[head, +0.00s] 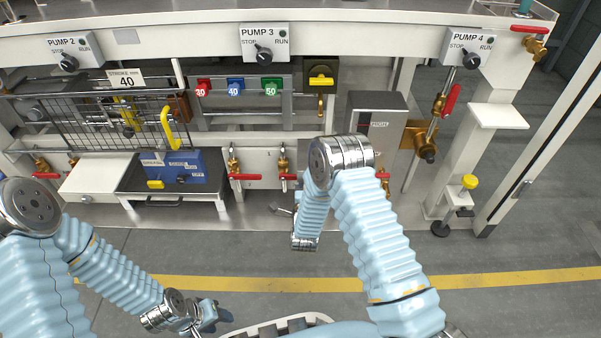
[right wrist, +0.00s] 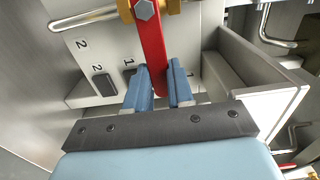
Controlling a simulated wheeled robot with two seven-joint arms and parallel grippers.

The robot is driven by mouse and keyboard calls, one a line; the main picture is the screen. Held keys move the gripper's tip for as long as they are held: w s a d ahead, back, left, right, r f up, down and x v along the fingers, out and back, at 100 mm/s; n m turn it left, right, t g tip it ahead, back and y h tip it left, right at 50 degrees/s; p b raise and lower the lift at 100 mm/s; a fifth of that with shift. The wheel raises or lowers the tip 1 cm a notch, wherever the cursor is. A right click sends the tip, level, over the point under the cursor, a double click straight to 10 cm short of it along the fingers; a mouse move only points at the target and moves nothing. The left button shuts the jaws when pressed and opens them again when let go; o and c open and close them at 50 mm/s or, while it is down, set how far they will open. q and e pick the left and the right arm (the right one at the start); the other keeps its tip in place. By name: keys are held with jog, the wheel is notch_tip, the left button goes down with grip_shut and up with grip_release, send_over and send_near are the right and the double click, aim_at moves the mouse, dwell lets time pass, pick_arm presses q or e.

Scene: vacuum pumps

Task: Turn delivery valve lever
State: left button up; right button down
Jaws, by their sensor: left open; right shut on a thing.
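A red valve lever (right wrist: 152,42) with a bolt head and brass fitting hangs down in the right wrist view. My right gripper (right wrist: 160,88) has its two blue fingers on either side of the lever's lower end and is shut on it. In the head view my right arm covers that gripper, so which of the low red levers it holds is unclear there. One red lever (head: 244,177) and another red lever (head: 290,177) sit on brass valves along the low white panel. My left gripper (head: 207,316) is open and empty, low over the floor, away from the valves.
A grey panel with marks 1 and 2 (right wrist: 103,85) lies behind the lever. A white bracket (right wrist: 275,100) stands close at right in the wrist view. The floor (head: 500,260) in front is clear.

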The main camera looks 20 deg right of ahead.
jog(key=c, duration=1)
grip_release()
jog(key=v, duration=1.3)
jog(key=shift+s+a+r+p, duration=0.1)
jog(key=shift+s+p, duration=0.3)
